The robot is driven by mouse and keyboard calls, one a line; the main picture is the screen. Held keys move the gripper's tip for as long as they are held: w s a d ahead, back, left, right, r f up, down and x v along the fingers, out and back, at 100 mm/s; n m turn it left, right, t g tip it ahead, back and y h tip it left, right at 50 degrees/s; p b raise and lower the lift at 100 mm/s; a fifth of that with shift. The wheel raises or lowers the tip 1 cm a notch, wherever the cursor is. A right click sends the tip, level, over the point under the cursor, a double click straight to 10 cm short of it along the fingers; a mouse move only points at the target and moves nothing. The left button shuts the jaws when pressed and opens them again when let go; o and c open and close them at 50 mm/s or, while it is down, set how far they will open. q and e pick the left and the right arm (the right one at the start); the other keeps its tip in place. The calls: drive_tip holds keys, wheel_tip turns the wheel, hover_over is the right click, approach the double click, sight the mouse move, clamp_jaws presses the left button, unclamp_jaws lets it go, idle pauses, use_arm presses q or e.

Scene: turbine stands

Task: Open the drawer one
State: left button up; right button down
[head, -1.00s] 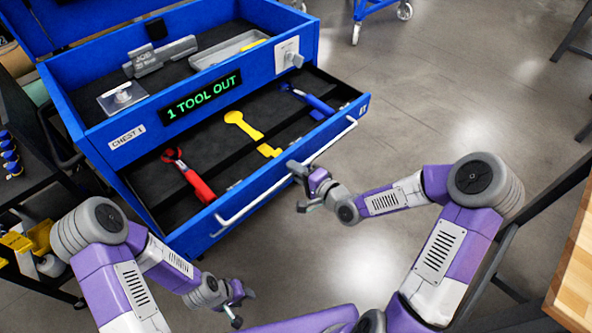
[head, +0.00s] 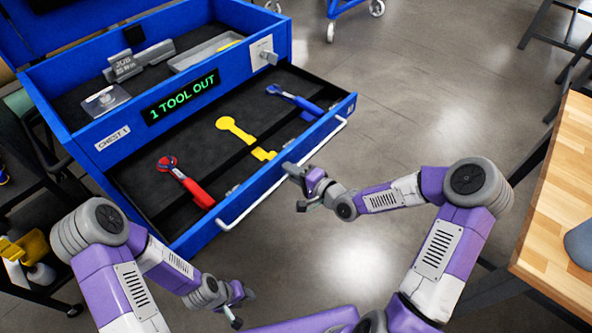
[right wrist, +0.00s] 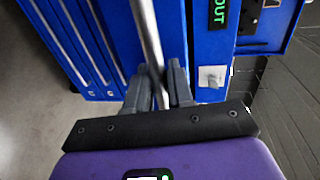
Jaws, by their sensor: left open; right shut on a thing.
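The blue tool chest, labelled "CHEST 1" (head: 113,138), has its top drawer (head: 262,184) pulled out. A white bar handle (head: 262,200) runs along the drawer front. My right gripper (head: 296,188) is at the middle of this handle; in the right wrist view its fingers (right wrist: 160,85) are shut around the bar (right wrist: 150,40). My left gripper (head: 243,303) is open and empty, low in front of the chest, apart from it.
A green-lit sign reading "1 TOOL OUT" (head: 182,102) is on the chest. A wooden-topped table (head: 560,200) stands at the right. A dark cart with yellow items (head: 30,245) stands at the left. The floor (head: 400,110) right of the chest is clear.

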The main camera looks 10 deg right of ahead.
drive_tip(key=shift+s, duration=0.1)
drive_tip(key=c, duration=1.2)
unclamp_jaws()
drive_tip(key=p+v, duration=0.2)
drive_tip(key=v, duration=0.5)
drive_tip(key=shift+s+d, duration=0.2)
